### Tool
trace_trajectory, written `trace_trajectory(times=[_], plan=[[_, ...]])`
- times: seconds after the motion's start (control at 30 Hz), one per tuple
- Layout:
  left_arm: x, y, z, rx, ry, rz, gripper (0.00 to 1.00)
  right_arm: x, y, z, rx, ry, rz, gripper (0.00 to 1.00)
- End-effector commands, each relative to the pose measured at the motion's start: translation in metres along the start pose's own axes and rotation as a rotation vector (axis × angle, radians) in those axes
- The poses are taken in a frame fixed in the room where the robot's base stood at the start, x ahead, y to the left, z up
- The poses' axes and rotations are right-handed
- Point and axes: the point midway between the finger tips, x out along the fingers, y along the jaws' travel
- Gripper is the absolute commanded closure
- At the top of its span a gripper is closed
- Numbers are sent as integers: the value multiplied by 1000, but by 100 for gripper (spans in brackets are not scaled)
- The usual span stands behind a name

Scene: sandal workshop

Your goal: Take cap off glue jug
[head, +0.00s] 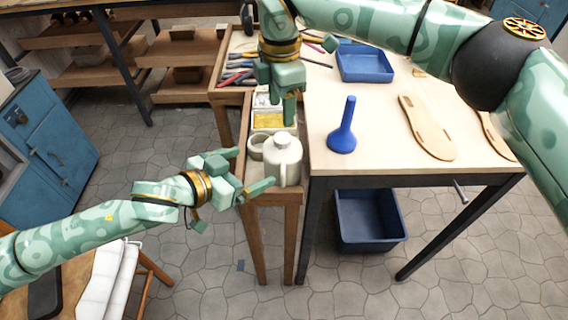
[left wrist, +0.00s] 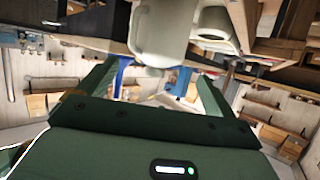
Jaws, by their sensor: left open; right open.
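The white glue jug (head: 285,169) stands upright at the near end of a narrow wooden stand, with its cap (head: 282,140) on top. In the left wrist view the pale jug (left wrist: 160,32) shows at the top, beyond the fingers. My left gripper (head: 254,167) is open at the jug's left side, its fingers pointing toward it; nothing is held. In the left wrist view the open left fingers (left wrist: 148,82) are spread with a gap between them. My right gripper (head: 278,104) is open and empty, pointing down just behind and above the jug.
A pale cup (head: 256,143) stands left of the jug, close to my left fingers. A tray with yellow contents (head: 270,119) lies behind it. The workbench (head: 375,110) to the right holds a blue funnel-like tool (head: 343,135), a blue tray (head: 365,65) and sandal soles (head: 428,127).

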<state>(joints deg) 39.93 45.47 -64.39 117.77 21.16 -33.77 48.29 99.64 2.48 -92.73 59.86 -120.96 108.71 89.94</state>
Motion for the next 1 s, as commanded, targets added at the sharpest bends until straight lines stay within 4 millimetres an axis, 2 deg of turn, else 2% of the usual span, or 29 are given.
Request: trace_trajectory(times=[0.1, 0.3, 0.5, 0.63, 0.9, 0.93, 1.0], plan=[[30, 1, -2, 1, 3, 1, 8, 0, 0, 0, 0, 1, 0, 48], [74, 0, -1, 0, 1, 0, 8, 0, 0, 0, -1, 2, 0, 48], [102, 0, 0, 0, 1, -1, 8, 0, 0, 0, -1, 2, 0, 48], [110, 0, 0, 1, 1, 0, 8, 0, 0, 0, -1, 2, 0, 48], [111, 0, 0, 1, 1, 0, 8, 0, 0, 0, -1, 3, 0, 48], [111, 0, 0, 1, 1, 0, 14, 0, 0, 0, -1, 3, 0, 48], [111, 0, 0, 1, 1, 0, 33, 0, 0, 0, -1, 3, 0, 48]])
